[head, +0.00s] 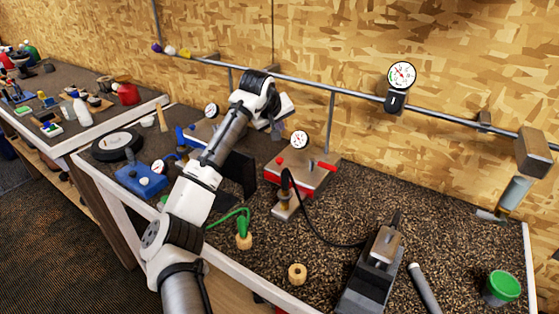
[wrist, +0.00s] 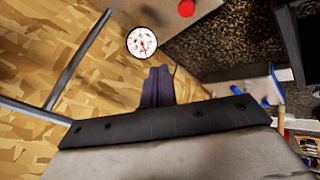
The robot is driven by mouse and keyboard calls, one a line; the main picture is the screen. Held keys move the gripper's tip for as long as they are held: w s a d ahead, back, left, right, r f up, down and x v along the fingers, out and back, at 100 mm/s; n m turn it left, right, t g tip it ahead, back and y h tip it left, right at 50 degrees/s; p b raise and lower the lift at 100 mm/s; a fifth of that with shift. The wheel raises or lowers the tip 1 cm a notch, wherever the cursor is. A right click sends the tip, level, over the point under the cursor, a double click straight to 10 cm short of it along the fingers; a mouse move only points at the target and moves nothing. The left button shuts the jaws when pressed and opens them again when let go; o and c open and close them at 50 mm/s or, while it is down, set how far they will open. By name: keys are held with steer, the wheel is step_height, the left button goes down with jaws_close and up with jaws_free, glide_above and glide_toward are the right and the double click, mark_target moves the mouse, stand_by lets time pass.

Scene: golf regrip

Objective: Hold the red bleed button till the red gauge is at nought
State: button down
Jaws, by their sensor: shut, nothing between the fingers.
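The red bleed button (wrist: 186,8) shows as a round red knob on a grey plate at the top edge of the wrist view. A small red spot (head: 280,160) on the grey and red unit (head: 296,178) in the head view may be the same button. A white-faced gauge (head: 300,140) with a red needle stands at this unit's back; a gauge (wrist: 142,42) also shows in the wrist view. Its reading is too small to tell. My gripper (head: 278,136) is shut and empty, pointing down above and left of the unit, apart from the button.
A red lever (head: 325,167) sticks out at the unit's right. A black hose (head: 318,232) runs to a dark device (head: 372,270). A second gauge (head: 402,75) hangs on the wall rail. A blue unit (head: 141,179) lies left of my arm. Bench right of the red unit is mostly clear.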

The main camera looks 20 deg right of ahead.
steer(key=b, duration=0.5)
glide_above(279, 161)
step_height(279, 161, down, 8)
steer(key=shift+r, duration=0.2)
steer(key=shift+f, duration=0.35)
steer(key=shift+f, duration=0.15)
stand_by(1.2)
steer(key=shift+f, duration=0.25)
steer(key=shift+f, duration=0.55)
stand_by(2.1)
steer(key=shift+r, duration=0.1)
steer(key=shift+r+p, duration=0.8)
steer(key=shift+r, duration=0.05)
steer(key=shift+r+p, duration=2.15)
steer(key=shift+r, duration=0.35)
